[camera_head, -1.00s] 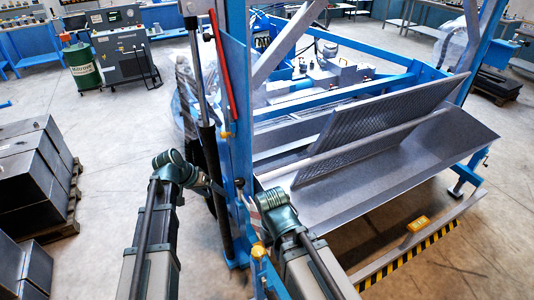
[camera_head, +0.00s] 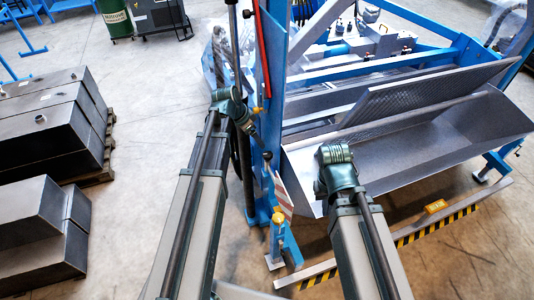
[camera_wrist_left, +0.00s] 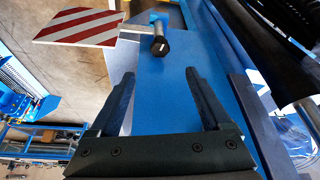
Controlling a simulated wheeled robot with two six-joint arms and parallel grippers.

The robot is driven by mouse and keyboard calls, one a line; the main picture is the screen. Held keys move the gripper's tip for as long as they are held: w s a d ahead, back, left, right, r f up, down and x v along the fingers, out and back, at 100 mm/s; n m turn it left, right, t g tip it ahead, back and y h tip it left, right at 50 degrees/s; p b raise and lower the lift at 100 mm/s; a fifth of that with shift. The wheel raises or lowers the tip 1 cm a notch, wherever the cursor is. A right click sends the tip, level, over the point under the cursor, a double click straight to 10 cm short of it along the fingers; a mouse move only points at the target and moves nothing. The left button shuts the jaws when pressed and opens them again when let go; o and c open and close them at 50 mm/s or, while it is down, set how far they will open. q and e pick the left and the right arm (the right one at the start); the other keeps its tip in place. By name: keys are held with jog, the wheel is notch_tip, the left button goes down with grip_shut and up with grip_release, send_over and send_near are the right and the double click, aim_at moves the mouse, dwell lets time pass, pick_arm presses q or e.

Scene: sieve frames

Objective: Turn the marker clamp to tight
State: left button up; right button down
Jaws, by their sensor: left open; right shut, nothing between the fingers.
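The red-and-white striped marker board (camera_wrist_left: 85,27) shows at the upper left of the left wrist view, and edge-on beside the blue post in the head view (camera_head: 284,192). A dark knob on a grey shaft, seemingly the marker clamp (camera_wrist_left: 160,42), sits beside the board at the blue post; I cannot tell its setting. My left gripper (camera_wrist_left: 160,75) is open and empty, its fingers pointing toward the knob, which lies beyond and between the tips. My right gripper (camera_head: 335,154) is shut and empty in front of the grey trough; its fingers are mostly hidden by the wrist.
The blue post (camera_head: 272,85) stands between my arms, with a yellow-capped blue stub (camera_head: 280,240) low down. The grey trough (camera_head: 440,150) fills the right. A yellow-black striped bar (camera_head: 440,228) lies before it. Dark blocks (camera_head: 50,125) stand at left; the floor between is clear.

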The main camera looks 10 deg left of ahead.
aim_at(267, 154)
pick_arm(q)
jog(key=b+x, duration=1.1)
jog(key=x, duration=0.1)
jog(key=shift+w+f, duration=0.15)
jog(key=shift+f, duration=0.2)
grip_shut()
jog(key=m, duration=0.1)
jog(key=m+g, duration=0.1)
jog(key=m, duration=0.1)
jog(key=m+h, duration=0.1)
jog(key=shift+w+a+m, duration=0.1)
jog(key=shift+w+m, duration=0.15)
jog(key=shift+m, duration=0.15)
jog(key=shift+m+g, duration=1)
jog(key=shift+m, duration=1.1)
